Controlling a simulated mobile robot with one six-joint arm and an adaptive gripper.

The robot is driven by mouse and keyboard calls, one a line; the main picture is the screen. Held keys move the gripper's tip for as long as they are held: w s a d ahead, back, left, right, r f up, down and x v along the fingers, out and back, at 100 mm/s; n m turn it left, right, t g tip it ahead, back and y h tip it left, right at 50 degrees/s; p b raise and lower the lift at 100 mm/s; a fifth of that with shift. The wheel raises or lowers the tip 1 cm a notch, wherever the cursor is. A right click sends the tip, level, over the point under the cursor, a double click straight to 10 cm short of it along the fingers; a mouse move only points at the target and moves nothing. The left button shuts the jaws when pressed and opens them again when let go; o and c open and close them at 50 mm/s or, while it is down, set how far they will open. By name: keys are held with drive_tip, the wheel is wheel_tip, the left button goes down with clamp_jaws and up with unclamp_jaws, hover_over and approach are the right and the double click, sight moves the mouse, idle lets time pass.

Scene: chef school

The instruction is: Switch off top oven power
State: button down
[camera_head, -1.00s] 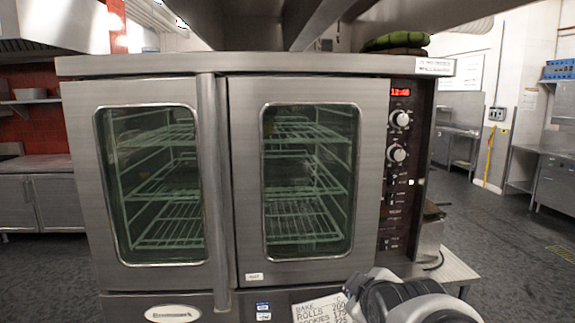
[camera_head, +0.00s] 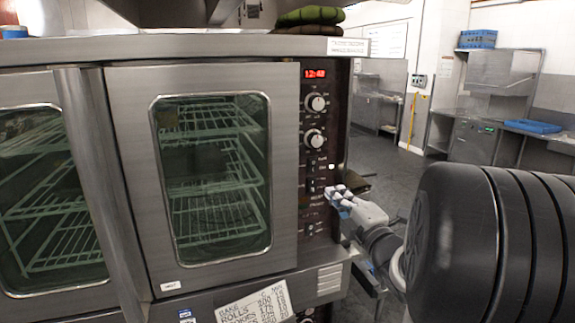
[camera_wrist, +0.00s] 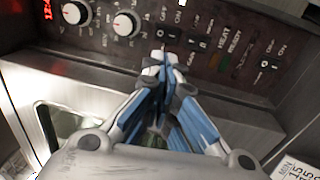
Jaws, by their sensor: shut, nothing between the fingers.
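The top oven (camera_head: 285,165) has glass doors and a dark control panel (camera_head: 341,125) on its right side. The panel carries a red clock, two round knobs and a column of small rocker switches (camera_head: 312,186). Another switch (camera_wrist: 267,52) sits farther right. In the head view my gripper (camera_head: 332,191) is at the panel's right edge. I cannot tell whether it touches a switch.
Folded green and brown cloths (camera_head: 308,20) lie on the oven top. A handwritten sign (camera_head: 255,304) is below the door. A metal ledge sticks out right of the panel. Open floor and steel counters with a blue tray (camera_head: 532,127) lie at the right.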

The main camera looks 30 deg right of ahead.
sight(308, 161)
drive_tip(key=shift+s+a, duration=0.1)
drive_tip(key=x, duration=1.4)
drive_tip(key=shift+w+b, duration=0.45)
drive_tip(key=shift+b, duration=0.35)
drive_tip(key=shift+r, duration=0.25)
drive_tip(key=shift+s, duration=0.1)
